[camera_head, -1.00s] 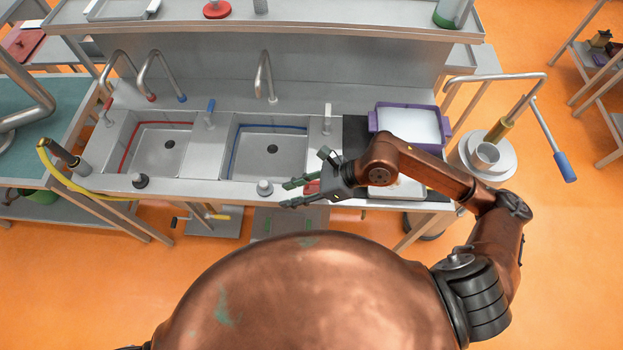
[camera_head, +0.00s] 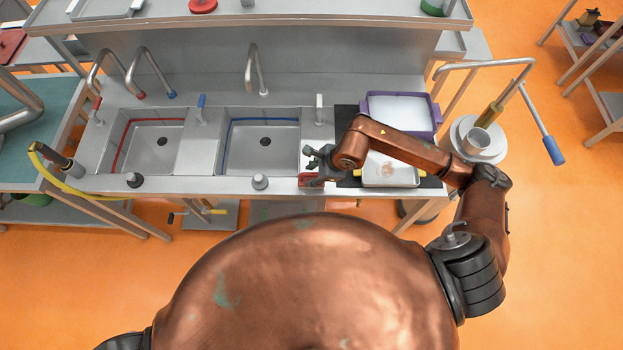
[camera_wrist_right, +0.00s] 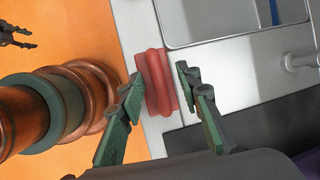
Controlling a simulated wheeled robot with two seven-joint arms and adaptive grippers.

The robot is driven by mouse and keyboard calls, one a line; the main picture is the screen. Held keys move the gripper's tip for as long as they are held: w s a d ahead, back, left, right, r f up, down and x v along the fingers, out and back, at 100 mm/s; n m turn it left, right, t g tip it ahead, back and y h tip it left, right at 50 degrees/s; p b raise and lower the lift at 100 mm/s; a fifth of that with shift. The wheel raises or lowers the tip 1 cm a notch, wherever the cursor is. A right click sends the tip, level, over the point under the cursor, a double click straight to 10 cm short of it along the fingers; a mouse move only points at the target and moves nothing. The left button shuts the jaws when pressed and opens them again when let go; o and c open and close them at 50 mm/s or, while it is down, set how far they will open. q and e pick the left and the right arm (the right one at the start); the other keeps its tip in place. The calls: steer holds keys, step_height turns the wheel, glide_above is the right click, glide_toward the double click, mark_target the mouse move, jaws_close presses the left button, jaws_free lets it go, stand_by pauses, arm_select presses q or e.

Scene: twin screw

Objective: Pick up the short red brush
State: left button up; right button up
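The short red brush (camera_head: 308,181) lies on the front edge of the metal counter, to the right of the right sink. In the right wrist view the brush (camera_wrist_right: 156,80) shows as a ridged red block between my green fingertips. My right gripper (camera_wrist_right: 158,78) is open, one finger on each side of the brush, with a narrow gap at the right finger. In the head view my right gripper (camera_head: 315,166) is just over the brush and partly hides it. A dark gripper, seemingly my left (camera_wrist_right: 16,37), shows small at the wrist view's upper left, its opening unclear.
Two sinks (camera_head: 262,146) lie to the left of the brush. A grey knob (camera_head: 260,182) stands on the front ledge. A purple-rimmed tray (camera_head: 440,112) and a smaller tray (camera_head: 392,173) sit at the right, under or near my arm.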

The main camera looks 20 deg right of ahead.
steer(key=shift+f, duration=0.1)
steer(key=shift+c, duration=0.3)
jaws_close()
